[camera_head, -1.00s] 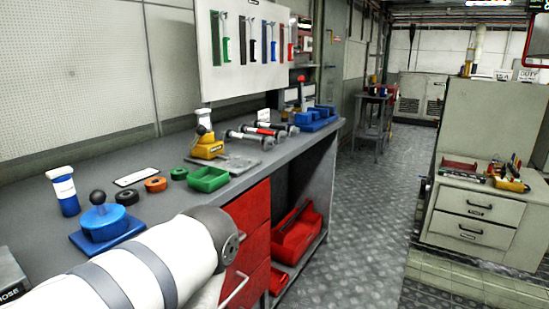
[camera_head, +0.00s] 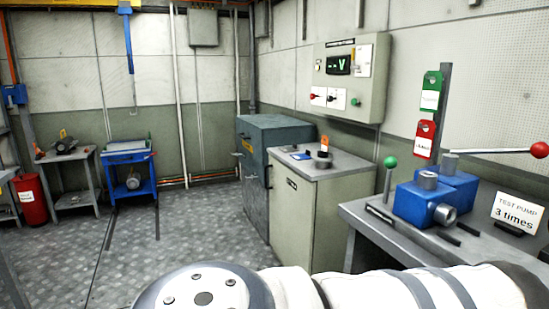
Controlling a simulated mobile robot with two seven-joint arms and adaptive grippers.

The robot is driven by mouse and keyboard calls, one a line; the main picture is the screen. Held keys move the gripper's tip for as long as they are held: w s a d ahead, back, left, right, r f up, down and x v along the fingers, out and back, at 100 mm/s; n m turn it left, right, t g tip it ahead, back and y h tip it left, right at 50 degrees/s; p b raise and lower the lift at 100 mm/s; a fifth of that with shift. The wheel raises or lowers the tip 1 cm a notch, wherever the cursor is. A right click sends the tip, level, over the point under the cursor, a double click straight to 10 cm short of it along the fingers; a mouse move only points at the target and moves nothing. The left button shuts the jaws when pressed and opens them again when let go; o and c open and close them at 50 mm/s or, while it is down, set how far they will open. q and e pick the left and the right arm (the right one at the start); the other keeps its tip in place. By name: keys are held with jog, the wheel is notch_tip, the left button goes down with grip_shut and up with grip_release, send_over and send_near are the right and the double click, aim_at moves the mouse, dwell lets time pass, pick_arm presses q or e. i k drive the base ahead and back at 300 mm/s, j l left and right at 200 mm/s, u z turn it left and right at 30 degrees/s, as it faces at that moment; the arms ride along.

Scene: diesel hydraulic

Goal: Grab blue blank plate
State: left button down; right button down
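No blue blank plate shows in the current head view. A white arm of mine with grey bands crosses the bottom from the right edge, ending in a round grey joint at the bottom centre. Neither of my grippers is in view. The blue thing at the right is a test pump (camera_head: 418,205) with metal fittings, standing on a grey bench (camera_head: 380,233). A green-knobbed lever (camera_head: 389,170) and a red-handled lever (camera_head: 500,152) are by it.
A pale cabinet (camera_head: 305,215) and a blue-grey cabinet (camera_head: 262,140) stand along the right wall, below a control box (camera_head: 350,85). A blue cart (camera_head: 128,165), a small table (camera_head: 70,170) and a red bin (camera_head: 32,200) stand at the back left. The floor between is clear.

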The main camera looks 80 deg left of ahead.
aim_at(307, 156)
jog(key=u, duration=2.45)
jog(key=i+j+z, duration=0.2)
jog(key=i+j, duration=0.55)
jog(key=i, duration=0.3)
jog(key=i+j+z, duration=0.15)
jog(key=i+j, duration=0.75)
jog(key=i, duration=0.05)
